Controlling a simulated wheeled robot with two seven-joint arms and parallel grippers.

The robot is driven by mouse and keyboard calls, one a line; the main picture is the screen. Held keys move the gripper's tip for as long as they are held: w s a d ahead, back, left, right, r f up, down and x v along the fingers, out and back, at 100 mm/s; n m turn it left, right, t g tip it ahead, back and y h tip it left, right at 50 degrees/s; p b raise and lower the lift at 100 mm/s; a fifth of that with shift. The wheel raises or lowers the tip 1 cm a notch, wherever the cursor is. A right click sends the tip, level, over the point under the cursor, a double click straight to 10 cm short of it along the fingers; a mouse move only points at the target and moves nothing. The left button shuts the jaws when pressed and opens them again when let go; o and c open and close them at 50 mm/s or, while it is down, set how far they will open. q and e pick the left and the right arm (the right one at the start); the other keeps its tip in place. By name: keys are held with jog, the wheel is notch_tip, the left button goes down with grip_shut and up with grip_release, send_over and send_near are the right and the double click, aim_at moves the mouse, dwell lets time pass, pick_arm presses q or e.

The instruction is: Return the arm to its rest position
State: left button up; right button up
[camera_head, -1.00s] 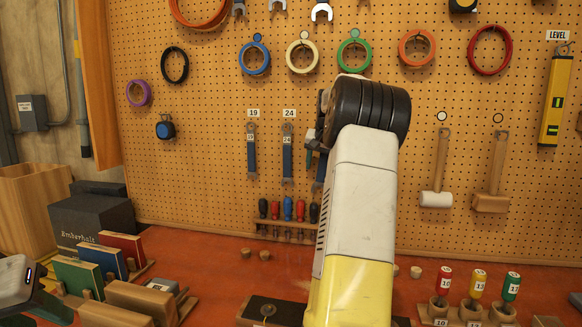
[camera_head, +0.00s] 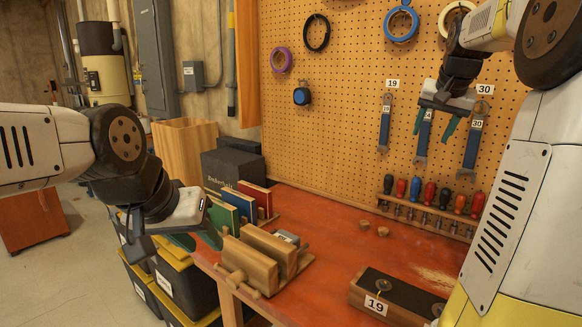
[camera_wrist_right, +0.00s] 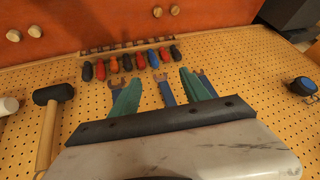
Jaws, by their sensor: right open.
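My right gripper (camera_head: 436,127) is open in front of the pegboard, high over the bench, its green fingers pointing down. It also shows in the right wrist view (camera_wrist_right: 160,92), where a blue wrench (camera_wrist_right: 167,94) appears in the gap between the fingers. In the head view that middle wrench (camera_head: 423,142) hangs on the board behind the gripper, its label partly covered. Whether the fingers touch it, I cannot tell. My left gripper (camera_head: 196,240) is at the left, beside the bench's left end, its green fingertips apart with nothing seen between them.
Wrenches labelled 19 (camera_head: 385,122) and 30 (camera_head: 472,142) hang either side of my right gripper. A screwdriver rack (camera_head: 425,212) is below. A wooden rack with books (camera_head: 255,199) and a block labelled 19 (camera_head: 395,297) stand on the red bench (camera_head: 335,235).

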jog(key=s+a+f+n+y, duration=0.2)
jog(key=s+a+f+n, duration=0.15)
jog(key=s+a, duration=0.95)
jog(key=s+a+f+n+y, duration=0.1)
jog(key=s+a+f+n, duration=0.2)
jog(key=s+a+f, duration=0.7)
jog(key=shift+s, duration=1.05)
